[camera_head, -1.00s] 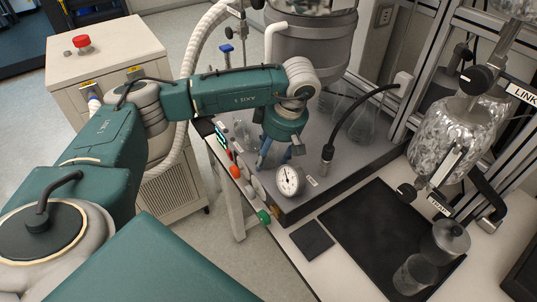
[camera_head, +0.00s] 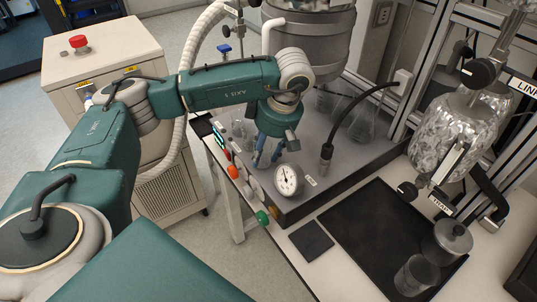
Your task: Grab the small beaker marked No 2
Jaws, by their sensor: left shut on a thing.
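My left gripper (camera_head: 268,152) points down over the grey deck of the reactor stand, behind the round dial gauge. Its blue fingers are shut on a small clear beaker, which is hard to make out between them; no number can be read on it. Another small glass beaker (camera_head: 238,129) stands on the deck just left of the gripper, its marking also unreadable. My right gripper is not in view.
The grey deck (camera_head: 315,160) carries the dial gauge (camera_head: 288,180), a black hose and glass flasks (camera_head: 363,125) at the back. The steel reactor vessel (camera_head: 308,45) stands behind the gripper. A black tray (camera_head: 370,235) holds a glass and a metal-lidded container at right.

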